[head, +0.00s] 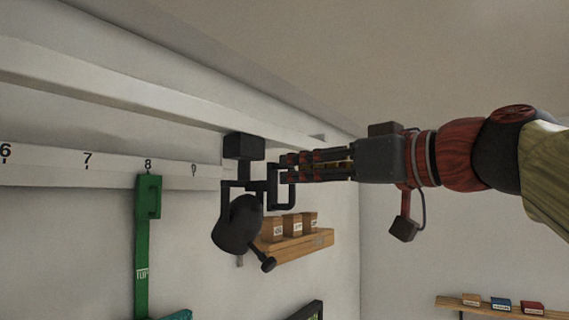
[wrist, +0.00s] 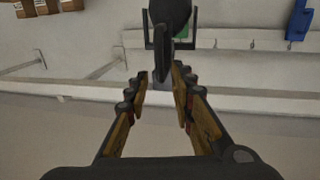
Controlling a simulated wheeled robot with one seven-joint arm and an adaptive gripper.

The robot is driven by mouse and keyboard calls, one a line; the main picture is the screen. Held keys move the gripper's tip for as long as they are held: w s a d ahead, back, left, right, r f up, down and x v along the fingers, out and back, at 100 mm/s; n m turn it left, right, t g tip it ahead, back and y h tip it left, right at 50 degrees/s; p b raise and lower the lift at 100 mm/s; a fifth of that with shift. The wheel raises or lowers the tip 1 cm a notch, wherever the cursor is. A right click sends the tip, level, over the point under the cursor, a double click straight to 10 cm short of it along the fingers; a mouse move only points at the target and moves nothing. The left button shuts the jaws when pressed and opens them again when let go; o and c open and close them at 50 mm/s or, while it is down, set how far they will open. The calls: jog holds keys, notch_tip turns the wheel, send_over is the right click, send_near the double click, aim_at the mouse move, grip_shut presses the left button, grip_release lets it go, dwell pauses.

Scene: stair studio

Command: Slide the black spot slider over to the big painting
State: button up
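The black spot slider (head: 238,147) hangs from the white overhead rail (head: 130,92). Its black lamp head (head: 237,222) sits in a yoke below, with a square handle (head: 282,187) on the right side. My gripper (head: 288,168) reaches in from the right, its fingertips at the handle. In the wrist view the fingers of my gripper (wrist: 160,82) are spread, with the handle (wrist: 162,66) between the tips and a gap showing at the left. The lamp (wrist: 170,15) shows beyond. No big painting is clearly visible; only a dark frame corner (head: 308,312) shows at the bottom.
A numbered white strip (head: 110,165) runs along the wall, with a green hanging piece (head: 148,240) near 8. A wooden shelf with boxes (head: 296,246) is behind the lamp. Another shelf (head: 500,308) is at lower right. A blue piece (wrist: 301,20) shows in the wrist view.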

jog(key=shift+p+x, duration=0.4)
jog(key=shift+x, duration=1)
jog(key=shift+c, duration=0.3)
grip_shut()
